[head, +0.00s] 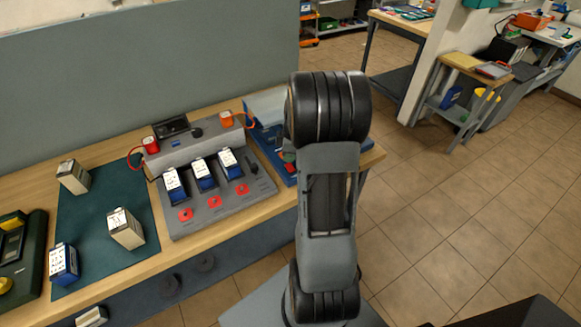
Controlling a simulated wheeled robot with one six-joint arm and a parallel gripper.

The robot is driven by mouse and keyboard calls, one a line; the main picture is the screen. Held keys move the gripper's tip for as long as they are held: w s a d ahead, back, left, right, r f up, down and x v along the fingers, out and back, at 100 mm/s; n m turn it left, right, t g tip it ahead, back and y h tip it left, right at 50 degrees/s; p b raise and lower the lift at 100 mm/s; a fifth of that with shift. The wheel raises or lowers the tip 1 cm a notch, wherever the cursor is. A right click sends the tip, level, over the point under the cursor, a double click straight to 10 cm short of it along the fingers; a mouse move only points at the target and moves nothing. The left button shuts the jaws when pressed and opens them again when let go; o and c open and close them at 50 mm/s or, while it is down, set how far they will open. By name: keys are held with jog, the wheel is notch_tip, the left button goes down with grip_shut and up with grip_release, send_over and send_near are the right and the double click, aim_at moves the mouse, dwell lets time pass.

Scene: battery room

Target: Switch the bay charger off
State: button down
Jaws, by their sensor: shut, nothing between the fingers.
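The bay charger (213,205) is a grey unit on the wooden bench, left of my arm. Three blue-and-white battery packs stand in its bays: left (175,186), middle (204,175) and right (230,163). A red square part lies in front of each bay. A small black lever-like part (253,167) is at the charger's right end; its position is too small to read. The raised back carries a dark display (173,126), a black knob (197,132) and two red-orange terminals with cables. My gripper is not visible; my arm covers the area right of the charger.
A green mat (100,230) left of the charger holds two beige-and-white packs and a blue one. A dark green device (35,255) is at the far left. A blue tray (268,140), partly hidden by my arm, stands right of the charger. A grey panel (150,65) rises behind the bench.

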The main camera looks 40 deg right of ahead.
aim_at(289, 164)
jog(key=shift+f+b, duration=0.95)
jog(key=shift+f, duration=0.2)
dwell(0.7)
jog(key=shift+r, duration=0.15)
jog(key=shift+r+p, duration=2.25)
jog(key=shift+r, duration=1.2)
